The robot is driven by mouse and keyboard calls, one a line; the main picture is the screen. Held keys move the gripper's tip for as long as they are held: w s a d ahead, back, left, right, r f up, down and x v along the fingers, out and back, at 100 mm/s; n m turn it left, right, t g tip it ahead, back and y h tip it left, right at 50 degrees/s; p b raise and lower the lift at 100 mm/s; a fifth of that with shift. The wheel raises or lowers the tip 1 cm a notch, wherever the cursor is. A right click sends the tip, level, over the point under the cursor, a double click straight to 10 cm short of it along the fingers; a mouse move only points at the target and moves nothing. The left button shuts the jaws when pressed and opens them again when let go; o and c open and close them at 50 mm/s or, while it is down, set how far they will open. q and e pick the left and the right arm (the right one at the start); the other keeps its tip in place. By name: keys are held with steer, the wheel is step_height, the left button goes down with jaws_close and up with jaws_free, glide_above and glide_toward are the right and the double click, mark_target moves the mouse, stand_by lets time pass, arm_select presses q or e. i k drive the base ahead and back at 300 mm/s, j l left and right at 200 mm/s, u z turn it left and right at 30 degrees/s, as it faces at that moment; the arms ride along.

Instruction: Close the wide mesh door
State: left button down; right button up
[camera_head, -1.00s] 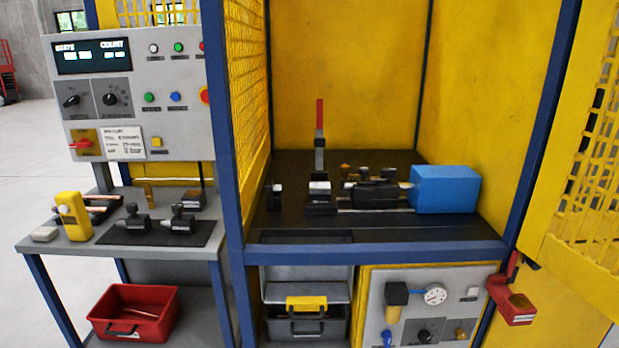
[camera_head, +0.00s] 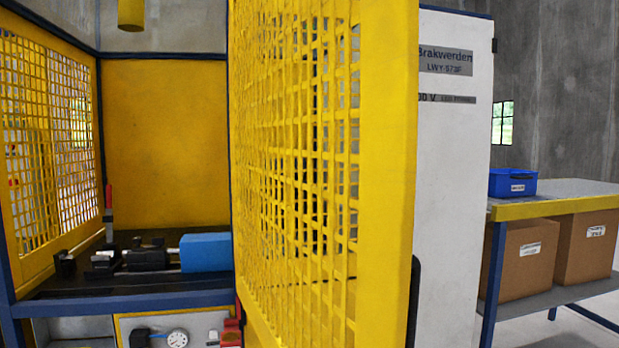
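The wide yellow mesh door (camera_head: 391,150) stands open in the middle of the head view. It swings out toward me from the right side of the machine enclosure, with its free edge nearest me. Through the open front I see the dark machine bed (camera_head: 85,283) with a black fixture (camera_head: 147,258) and a blue block (camera_head: 206,252). A black part shows beside the door's lower free edge; I cannot tell what it is. Neither of my grippers shows in this view.
A white cabinet (camera_head: 455,190) stands right of the door. Further right is a table (camera_head: 560,205) with a blue bin (camera_head: 513,182) on top and cardboard boxes (camera_head: 527,260) below. A pressure gauge (camera_head: 177,338) sits under the enclosure's front edge. Floor shows at far right.

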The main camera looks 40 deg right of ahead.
mark_target(387, 289)
steer(key=l+u, duration=0.1)
steer(key=l, duration=2.1)
